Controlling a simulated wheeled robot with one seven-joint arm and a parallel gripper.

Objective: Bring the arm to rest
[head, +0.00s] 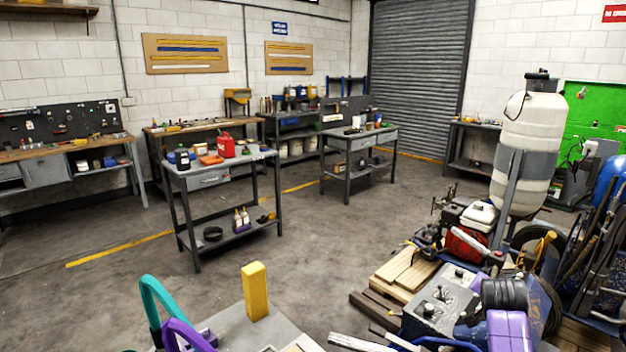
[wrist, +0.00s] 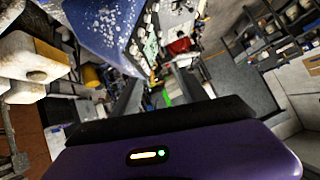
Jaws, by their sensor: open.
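In the wrist view, my gripper (wrist: 158,92) shows two dark fingers set apart beyond its purple housing. It is open, and I see nothing held between the fingers. The view is tilted, with a blue speckled surface (wrist: 108,25) above the fingers and a small red thing (wrist: 180,45) farther off. In the head view I cannot clearly make out the gripper; a purple rounded part shows at the lower right among the machinery. The line striper, with a red and white engine (head: 468,238), stands at the right by a tall white tank (head: 530,148).
A grey workbench (head: 210,180) holds a red can (head: 226,145) and bottles. Another bench (head: 358,142) stands behind it. A yellow block (head: 255,291) stands at the bottom. The floor (head: 310,235) between is clear.

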